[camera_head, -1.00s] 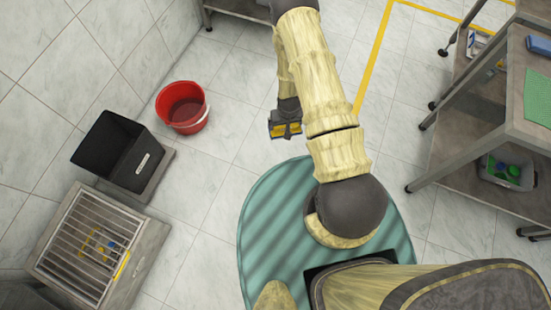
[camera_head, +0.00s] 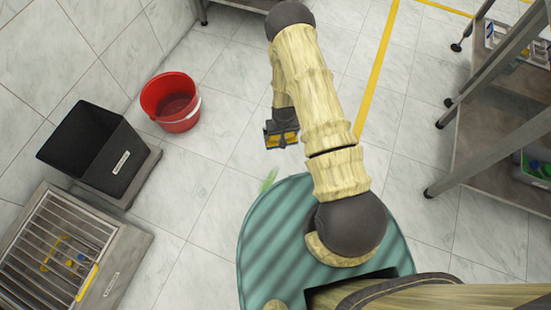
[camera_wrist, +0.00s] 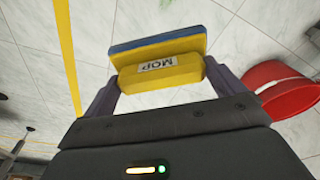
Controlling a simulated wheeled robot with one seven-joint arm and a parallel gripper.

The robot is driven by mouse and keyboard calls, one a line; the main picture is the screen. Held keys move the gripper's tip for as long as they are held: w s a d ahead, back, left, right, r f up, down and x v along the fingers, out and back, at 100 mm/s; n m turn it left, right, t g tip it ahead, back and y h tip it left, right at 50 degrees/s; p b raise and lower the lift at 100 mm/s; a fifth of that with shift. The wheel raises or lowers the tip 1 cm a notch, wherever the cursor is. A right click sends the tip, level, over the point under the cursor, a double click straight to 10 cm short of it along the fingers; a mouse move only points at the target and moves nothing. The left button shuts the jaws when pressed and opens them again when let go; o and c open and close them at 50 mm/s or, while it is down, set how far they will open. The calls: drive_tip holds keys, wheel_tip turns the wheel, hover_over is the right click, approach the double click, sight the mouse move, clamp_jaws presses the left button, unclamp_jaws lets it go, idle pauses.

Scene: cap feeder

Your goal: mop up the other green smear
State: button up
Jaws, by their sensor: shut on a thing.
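A green smear (camera_head: 268,180) lies on the floor tiles just beyond the front edge of my base, partly hidden by it. My gripper (camera_head: 281,134) is above the floor, a little beyond the smear, and shut on the mop. The mop (camera_wrist: 160,72) has a yellow handle block labelled MOP and a blue-edged yellow pad. In the wrist view it sits between the two fingers. The smear cannot be made out in the wrist view.
A red bucket (camera_head: 171,101) stands left of my gripper. A black bin (camera_head: 92,150) and a grated box (camera_head: 60,252) are further left. A metal shelf unit (camera_head: 500,140) stands at the right. Floor between bucket and shelf is open, with a yellow line (camera_head: 378,65).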

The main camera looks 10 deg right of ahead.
wheel_tip(320, 180, down, 22)
drive_tip(key=w+a+b, duration=0.1)
drive_tip(key=w+b, duration=0.1)
drive_tip(key=b, duration=1.9)
drive_tip(key=shift+w+a+r+b, duration=0.2)
drive_tip(key=shift+w+a+b, duration=0.05)
drive_tip(key=shift+a+b, duration=0.1)
